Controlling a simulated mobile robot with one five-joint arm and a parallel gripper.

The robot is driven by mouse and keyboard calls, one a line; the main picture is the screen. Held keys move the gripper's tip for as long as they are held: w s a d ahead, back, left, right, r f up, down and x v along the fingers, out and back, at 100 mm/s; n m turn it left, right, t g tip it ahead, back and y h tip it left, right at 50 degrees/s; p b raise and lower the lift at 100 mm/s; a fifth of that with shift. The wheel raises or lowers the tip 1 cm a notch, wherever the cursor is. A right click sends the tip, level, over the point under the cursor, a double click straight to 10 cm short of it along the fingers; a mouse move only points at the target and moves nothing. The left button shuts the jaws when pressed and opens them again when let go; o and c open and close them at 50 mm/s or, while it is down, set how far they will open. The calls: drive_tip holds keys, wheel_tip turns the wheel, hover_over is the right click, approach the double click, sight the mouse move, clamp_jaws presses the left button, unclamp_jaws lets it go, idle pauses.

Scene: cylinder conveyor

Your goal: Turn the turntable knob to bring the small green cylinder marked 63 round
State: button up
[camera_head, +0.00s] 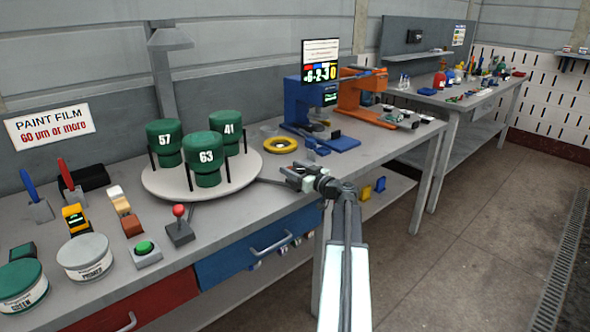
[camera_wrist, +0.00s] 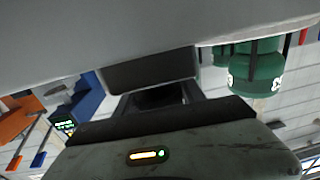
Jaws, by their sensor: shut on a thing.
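The green cylinder marked 63 (camera_head: 207,158) stands upright at the front of the round pale turntable (camera_head: 160,186). Green cylinders marked 57 (camera_head: 164,140) and 41 (camera_head: 227,132) stand behind it, left and right. A dark rod (camera_head: 268,182) runs from the turntable's right side to my gripper (camera_head: 296,178). My gripper is shut at the rod's end, on what appears to be the turntable knob; the jaws hide it. In the wrist view, my gripper's dark parts (camera_wrist: 155,90) fill the middle, and a green cylinder (camera_wrist: 255,72) shows at upper right, its number unreadable.
A red-topped joystick (camera_head: 179,225) and a green button (camera_head: 145,250) stand in front of the turntable. A yellow ring (camera_head: 280,144) and a blue press (camera_head: 318,122) are behind my gripper. Paint tins (camera_head: 86,257) stand at front left. The floor at right is clear.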

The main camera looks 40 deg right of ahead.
drive_tip(key=m+h, duration=0.1)
drive_tip(key=h, duration=0.1)
drive_tip(key=m+h, duration=0.1)
drive_tip(key=h, duration=0.1)
drive_tip(key=m+g+h, duration=0.1)
drive_tip(key=m+h, duration=0.1)
drive_tip(key=shift+s+d, duration=0.1)
drive_tip(key=shift+d, duration=0.25)
drive_tip(key=shift+d+m+g+h, duration=0.2)
drive_tip(key=shift+m+g+h, duration=0.3)
drive_tip(key=shift+h, duration=0.3)
drive_tip(key=shift+d+m+g+h, duration=0.15)
drive_tip(key=shift+m+g+h, duration=0.15)
drive_tip(key=shift+m+h, duration=0.4)
drive_tip(key=shift+s+d+h, duration=0.15)
drive_tip(key=shift+h, duration=0.35)
drive_tip(key=o, duration=1.4)
drive_tip(key=shift+c, duration=0.2)
